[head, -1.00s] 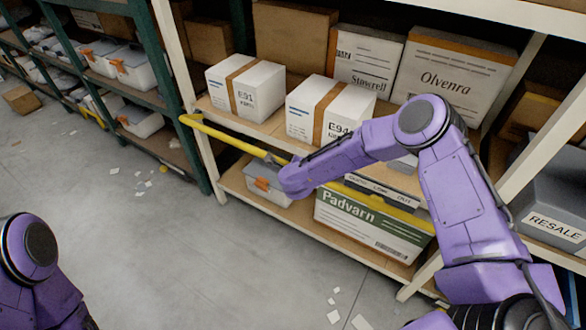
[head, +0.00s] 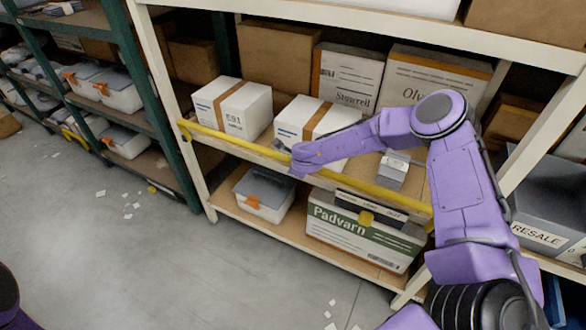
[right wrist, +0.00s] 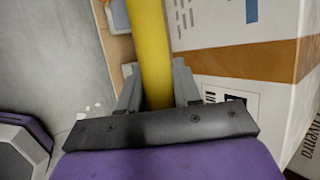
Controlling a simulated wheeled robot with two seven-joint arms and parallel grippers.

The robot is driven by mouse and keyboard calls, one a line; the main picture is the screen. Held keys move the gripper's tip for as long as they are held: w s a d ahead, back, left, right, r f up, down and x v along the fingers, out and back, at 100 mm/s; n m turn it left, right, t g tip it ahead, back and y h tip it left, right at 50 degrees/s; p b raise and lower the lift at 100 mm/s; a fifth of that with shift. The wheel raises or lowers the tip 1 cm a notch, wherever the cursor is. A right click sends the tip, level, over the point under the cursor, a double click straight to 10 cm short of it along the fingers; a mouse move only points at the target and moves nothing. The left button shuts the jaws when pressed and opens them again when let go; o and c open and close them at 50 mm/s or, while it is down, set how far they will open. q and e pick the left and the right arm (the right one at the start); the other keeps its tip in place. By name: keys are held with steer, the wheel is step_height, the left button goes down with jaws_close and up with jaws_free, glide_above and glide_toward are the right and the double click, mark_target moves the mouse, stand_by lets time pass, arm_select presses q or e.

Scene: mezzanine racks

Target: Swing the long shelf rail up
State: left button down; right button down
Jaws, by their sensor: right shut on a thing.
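The long yellow shelf rail (head: 240,147) runs across the front of the cream rack, along the front edge of the middle shelf, from the left post to near the right post. My right gripper (head: 292,160) is shut on the rail left of its middle. In the right wrist view the grey fingers of the right gripper (right wrist: 158,92) stand on both sides of the yellow rail (right wrist: 150,45). My left gripper is out of view; only a bit of my left arm shows at the lower left.
White cartons (head: 233,108) stand on the middle shelf behind the rail. A lidded bin (head: 263,193) and the Padvarn box (head: 362,238) sit on the lower shelf (head: 290,233). A grey RESALE bin (head: 545,205) is at right. The floor in front is clear apart from paper scraps.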

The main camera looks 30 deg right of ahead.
steer(key=shift+w+d, duration=0.3)
steer(key=shift+d, duration=0.4)
steer(key=shift+f, duration=0.2)
stand_by(0.9)
steer(key=c, duration=0.9)
jaws_free()
steer(key=shift+w+d, duration=0.1)
steer(key=shift+r, duration=0.15)
steer(key=b+v, duration=0.1)
steer(key=v, duration=0.9)
steer(key=shift+r, duration=0.15)
